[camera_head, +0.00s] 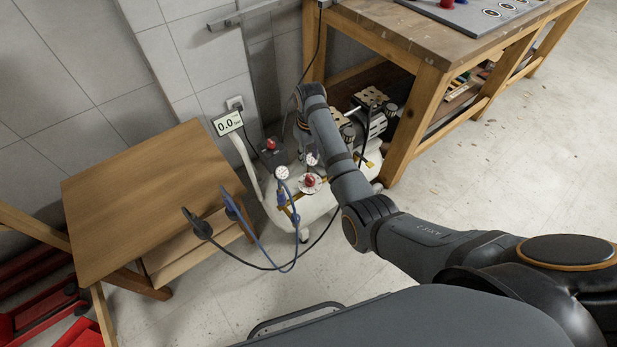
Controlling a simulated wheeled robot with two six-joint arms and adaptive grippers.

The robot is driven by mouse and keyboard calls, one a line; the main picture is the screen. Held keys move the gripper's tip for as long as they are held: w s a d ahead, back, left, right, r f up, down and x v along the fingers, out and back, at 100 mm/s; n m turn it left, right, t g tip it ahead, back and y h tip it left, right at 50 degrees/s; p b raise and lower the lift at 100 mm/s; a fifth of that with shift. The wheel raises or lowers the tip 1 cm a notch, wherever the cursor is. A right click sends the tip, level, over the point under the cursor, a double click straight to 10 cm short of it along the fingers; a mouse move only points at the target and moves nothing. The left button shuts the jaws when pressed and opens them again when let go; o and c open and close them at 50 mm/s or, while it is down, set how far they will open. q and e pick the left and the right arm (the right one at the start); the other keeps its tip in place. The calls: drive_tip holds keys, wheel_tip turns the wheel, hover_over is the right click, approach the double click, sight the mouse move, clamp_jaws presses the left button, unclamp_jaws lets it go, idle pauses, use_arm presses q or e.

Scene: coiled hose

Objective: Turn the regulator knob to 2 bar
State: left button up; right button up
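The regulator knob (310,181) is red and sits on a pale round dial on the white compressor tank (318,207). A second red knob (271,143) tops a dark box behind it to the left. Two round gauges stand nearby, a left gauge (282,172) and a right gauge (312,158). My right arm reaches across the compressor from the right. My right gripper (301,112) is at its far end, beyond and above the regulator knob, apart from it. Its fingers are too small and dark to read. My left gripper is out of view.
A wooden table (150,190) stands left of the compressor. Blue and black hoses (264,246) hang from it toward the tank. A heavy workbench (425,50) stands at the back right. Red boxes (50,315) lie at lower left. The floor at right is open.

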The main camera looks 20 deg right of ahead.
sight(310, 177)
wheel_tip(310, 177, down, 10)
drive_tip(key=shift+d+r+b, duration=0.1)
drive_tip(key=shift+d+b, duration=0.05)
drive_tip(key=shift+b, duration=1.05)
drive_tip(key=shift+f, duration=0.45)
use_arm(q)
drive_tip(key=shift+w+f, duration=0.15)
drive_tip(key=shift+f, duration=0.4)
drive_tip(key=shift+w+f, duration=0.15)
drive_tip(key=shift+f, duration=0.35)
use_arm(e)
clamp_jaws()
